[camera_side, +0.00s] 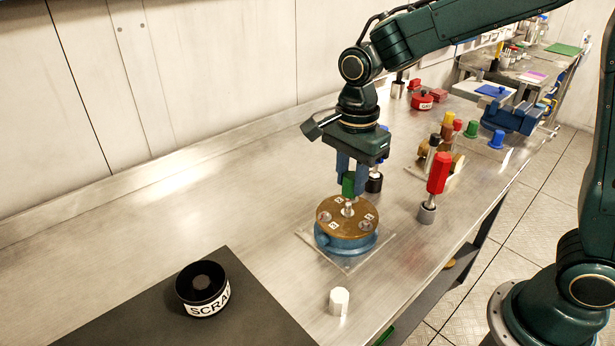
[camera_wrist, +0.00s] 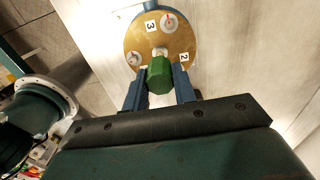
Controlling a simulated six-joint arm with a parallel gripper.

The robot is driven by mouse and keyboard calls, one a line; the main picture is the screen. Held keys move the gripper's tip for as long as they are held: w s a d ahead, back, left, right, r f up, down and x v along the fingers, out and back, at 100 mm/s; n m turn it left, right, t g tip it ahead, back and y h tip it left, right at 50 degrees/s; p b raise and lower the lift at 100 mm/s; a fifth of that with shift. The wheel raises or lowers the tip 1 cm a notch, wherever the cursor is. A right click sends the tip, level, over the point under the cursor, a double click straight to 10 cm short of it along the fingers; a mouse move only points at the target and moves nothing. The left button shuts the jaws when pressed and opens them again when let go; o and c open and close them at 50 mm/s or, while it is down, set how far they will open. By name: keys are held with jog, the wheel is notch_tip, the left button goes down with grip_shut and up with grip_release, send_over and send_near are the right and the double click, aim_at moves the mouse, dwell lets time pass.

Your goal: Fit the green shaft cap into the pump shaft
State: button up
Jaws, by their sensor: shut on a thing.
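The green shaft cap (camera_side: 348,185) is held between the blue fingers of my gripper (camera_side: 348,180). In the wrist view the green cap (camera_wrist: 159,75) sits between the two fingertips (camera_wrist: 159,80). The pump (camera_side: 347,220) has a brass-coloured round top with numbered labels on a blue body. Its pale shaft (camera_side: 347,208) stands up at the middle of the top, directly below the cap. In the wrist view the shaft (camera_wrist: 160,52) shows just past the cap. I cannot tell whether cap and shaft touch.
A red-handled tool (camera_side: 438,175) stands upright in a grey holder right of the pump. A white octagonal piece (camera_side: 339,301) stands in front. A black scrap bin (camera_side: 201,285) is on the dark mat at front left. A rack with coloured caps (camera_side: 447,140) stands behind. The left bench is clear.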

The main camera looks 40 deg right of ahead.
aim_at(348, 203)
jog(key=shift+f, duration=0.55)
jog(key=shift+f, duration=1.65)
dwell(1.5)
jog(key=o, duration=0.9)
notch_tip(348, 203, up, 13)
jog(key=shift+r, duration=0.4)
dwell(0.5)
